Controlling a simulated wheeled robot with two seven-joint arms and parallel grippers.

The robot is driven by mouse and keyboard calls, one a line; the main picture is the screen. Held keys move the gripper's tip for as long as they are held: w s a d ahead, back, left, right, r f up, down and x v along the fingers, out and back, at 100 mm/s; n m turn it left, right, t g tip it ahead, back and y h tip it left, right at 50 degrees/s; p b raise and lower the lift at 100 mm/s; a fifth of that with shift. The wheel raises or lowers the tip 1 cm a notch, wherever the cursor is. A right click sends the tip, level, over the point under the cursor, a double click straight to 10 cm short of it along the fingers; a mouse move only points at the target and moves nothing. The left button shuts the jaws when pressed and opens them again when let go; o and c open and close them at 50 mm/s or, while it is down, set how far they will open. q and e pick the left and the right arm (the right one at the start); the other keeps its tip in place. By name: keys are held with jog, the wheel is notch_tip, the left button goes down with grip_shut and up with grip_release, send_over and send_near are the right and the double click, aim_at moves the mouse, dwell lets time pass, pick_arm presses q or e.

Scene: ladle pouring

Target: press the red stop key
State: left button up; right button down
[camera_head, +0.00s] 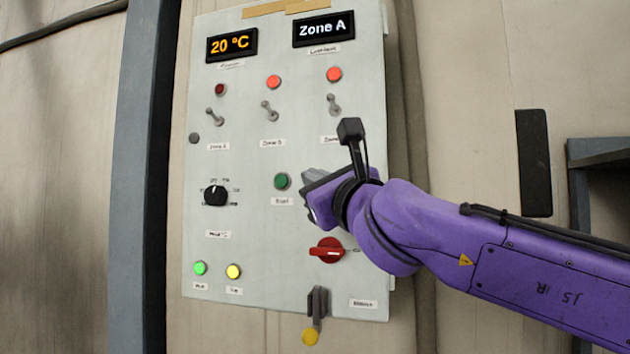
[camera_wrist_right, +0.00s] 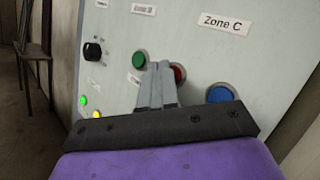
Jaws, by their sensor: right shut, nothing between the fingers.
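The grey control panel (camera_head: 240,130) stands upright in front of me. In the right wrist view a red key (camera_wrist_right: 180,72) sits between a green button (camera_wrist_right: 139,61) and a blue button (camera_wrist_right: 220,93). The fingers partly cover the red key. My right gripper (camera_wrist_right: 158,66) is shut and empty, with its tips at the left side of the red key; I cannot tell whether they touch it. In the head view the right gripper (camera_head: 310,180) is right of the green button (camera_head: 282,181) and hides the red key and the blue button. My left gripper is not in view.
A red rotary switch (camera_head: 327,250) is just below the right gripper. Toggle switches (camera_head: 269,111) with red lamps above are higher up. A black dial (camera_head: 215,195) is at left. A lever with a yellow knob (camera_head: 310,336) hangs at the panel's bottom.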

jog(key=shift+w+d, duration=0.1)
jog(key=shift+w, duration=0.15)
jog(key=shift+s, duration=0.1)
dwell(0.5)
jog(key=shift+s+a, duration=0.25)
jog(key=shift+s, duration=0.4)
jog(key=s, duration=0.1)
jog(key=s+a+b, duration=0.1)
jog(key=s, duration=0.2)
jog(key=shift+s+a, duration=0.3)
jog(key=shift+s, duration=0.1)
jog(key=shift+f, duration=0.1)
dwell(0.3)
